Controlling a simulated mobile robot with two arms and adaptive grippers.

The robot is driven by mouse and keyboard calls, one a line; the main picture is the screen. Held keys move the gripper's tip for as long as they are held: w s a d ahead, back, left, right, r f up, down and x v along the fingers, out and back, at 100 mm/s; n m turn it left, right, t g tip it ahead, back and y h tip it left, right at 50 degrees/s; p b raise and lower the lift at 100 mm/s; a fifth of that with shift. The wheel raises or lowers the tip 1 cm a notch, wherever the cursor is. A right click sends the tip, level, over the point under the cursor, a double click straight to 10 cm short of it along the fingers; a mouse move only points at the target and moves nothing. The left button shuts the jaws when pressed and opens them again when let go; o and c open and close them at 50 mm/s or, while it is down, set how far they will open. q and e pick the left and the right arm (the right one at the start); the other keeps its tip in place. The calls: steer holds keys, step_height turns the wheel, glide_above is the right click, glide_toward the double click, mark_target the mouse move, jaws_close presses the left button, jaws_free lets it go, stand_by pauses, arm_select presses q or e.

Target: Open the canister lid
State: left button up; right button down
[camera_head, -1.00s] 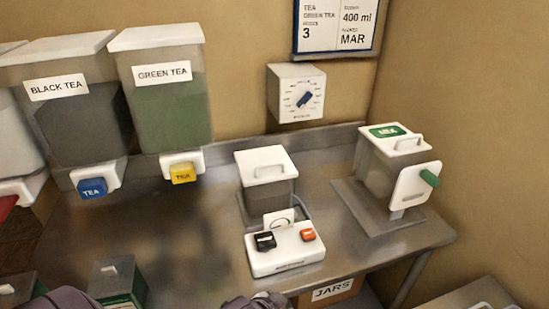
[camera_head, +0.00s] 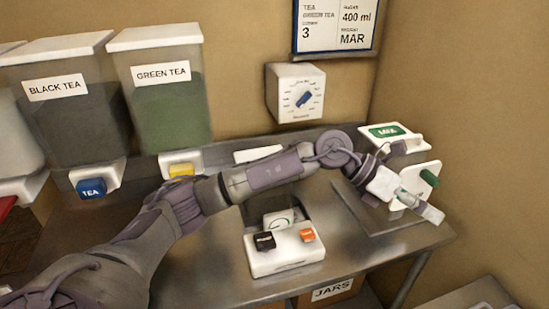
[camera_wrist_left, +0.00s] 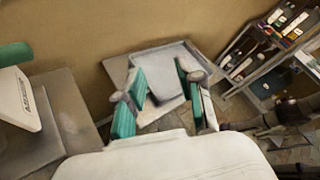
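A lidded canister with a green label on its white lid (camera_head: 392,134) stands at the back right of the counter. The lid looks closed. Its white front plate with a green lever (camera_head: 429,177) faces right, and my left arm hides much of its body. My left gripper (camera_head: 424,205) is in front of this canister, below the lid. In the left wrist view its teal-lined fingers (camera_wrist_left: 162,80) are apart, with nothing held between them. The white plate shows at that view's left edge (camera_wrist_left: 18,98). My right gripper is not in view.
A white scale (camera_head: 285,250) with black and orange buttons sits mid-counter; my arm partly covers the container behind it. Black tea (camera_head: 60,105) and green tea (camera_head: 170,110) dispensers stand left. A wall dial box (camera_head: 296,92) hangs above. A grey tray-like surface (camera_wrist_left: 120,70) lies beyond the fingers.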

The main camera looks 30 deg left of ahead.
arm_select(q)
steer(key=w+a+m+y, duration=0.1)
steer(key=w+a+y, duration=0.1)
steer(key=a+y, duration=0.35)
steer(key=w+a+y, duration=0.2)
steer(key=w+a, duration=0.1)
steer(key=a, duration=0.5)
steer(key=s+a+r+n+y, duration=0.1)
steer(key=a+r+y, duration=0.3)
steer(key=a, duration=0.7)
steer(key=s+a+r+n+y, duration=0.15)
steer(key=a+r+y, duration=0.25)
steer(key=a, duration=0.7)
steer(key=shift+h, duration=0.25)
steer(key=p+x, duration=0.1)
steer(key=x, duration=0.3)
steer(key=p+x, duration=0.1)
steer(key=x, duration=0.3)
steer(key=p+x, duration=0.1)
steer(key=x, duration=0.3)
steer(key=shift+w+d+f+p, duration=0.2)
steer(key=shift+w+f+p, duration=0.05)
steer(key=shift+w+p, duration=0.15)
steer(key=shift+a+f, duration=0.1)
steer(key=shift+f, duration=0.45)
jaws_close()
